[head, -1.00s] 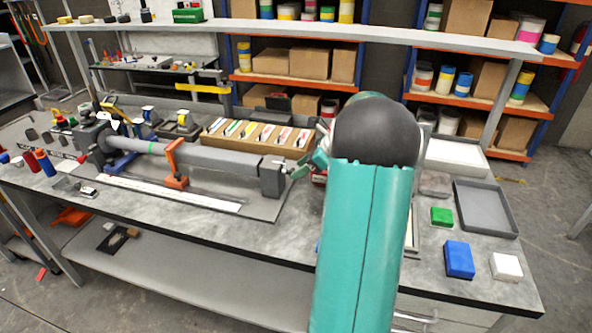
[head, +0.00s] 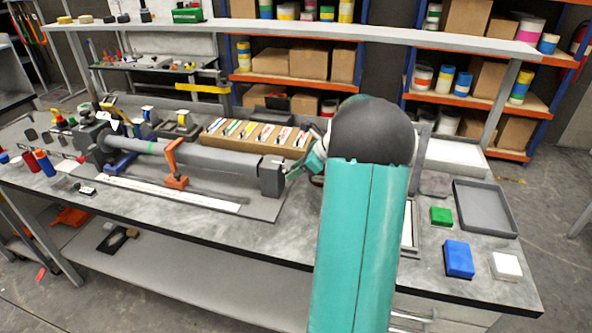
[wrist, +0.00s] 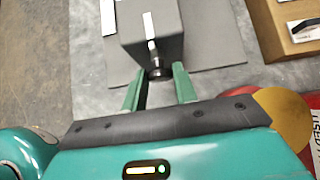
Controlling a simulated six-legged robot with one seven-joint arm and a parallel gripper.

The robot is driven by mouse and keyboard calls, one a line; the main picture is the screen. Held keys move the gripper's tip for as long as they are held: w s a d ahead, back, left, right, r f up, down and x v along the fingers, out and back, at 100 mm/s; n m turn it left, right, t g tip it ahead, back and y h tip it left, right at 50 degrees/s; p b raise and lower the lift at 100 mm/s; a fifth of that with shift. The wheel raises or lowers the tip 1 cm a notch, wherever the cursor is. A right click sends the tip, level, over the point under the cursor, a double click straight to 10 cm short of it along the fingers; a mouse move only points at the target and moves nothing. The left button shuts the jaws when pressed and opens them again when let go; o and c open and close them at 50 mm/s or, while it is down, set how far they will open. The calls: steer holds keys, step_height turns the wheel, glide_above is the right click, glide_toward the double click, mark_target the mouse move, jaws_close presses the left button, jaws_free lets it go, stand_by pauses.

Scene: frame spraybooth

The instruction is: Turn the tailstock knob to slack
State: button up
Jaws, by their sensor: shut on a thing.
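The tailstock (head: 271,179) is a dark grey block at the right end of the long grey tube (head: 215,160) on the bench. It also shows at the top of the wrist view (wrist: 155,30), with white marks on its faces. The small dark round tailstock knob (wrist: 158,72) sticks out of its end towards me. My gripper (wrist: 159,82) has its two green fingers on either side of the knob and is shut on it. In the head view my gripper (head: 293,172) meets the tailstock's right end, and the knob cannot be made out there.
A cardboard box with several coloured cards (head: 258,134) lies behind the tube. An orange support (head: 172,165) stands at the tube. A grey tray (head: 486,208), a green block (head: 441,216), a blue block (head: 459,259) and a white block (head: 506,266) lie at the right.

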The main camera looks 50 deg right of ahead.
steer(key=shift+a, duration=0.1)
steer(key=n+t+h, duration=0.3)
steer(key=a+f+n+t+h, duration=0.1)
steer(key=n+t+h, duration=0.5)
steer(key=shift+s+a+f+t, duration=0.15)
steer(key=shift+s+f+t, duration=0.15)
steer(key=shift+t, duration=0.1)
stand_by(0.9)
steer(key=shift+n, duration=0.4)
steer(key=o, duration=1)
steer(key=shift+c, duration=0.2)
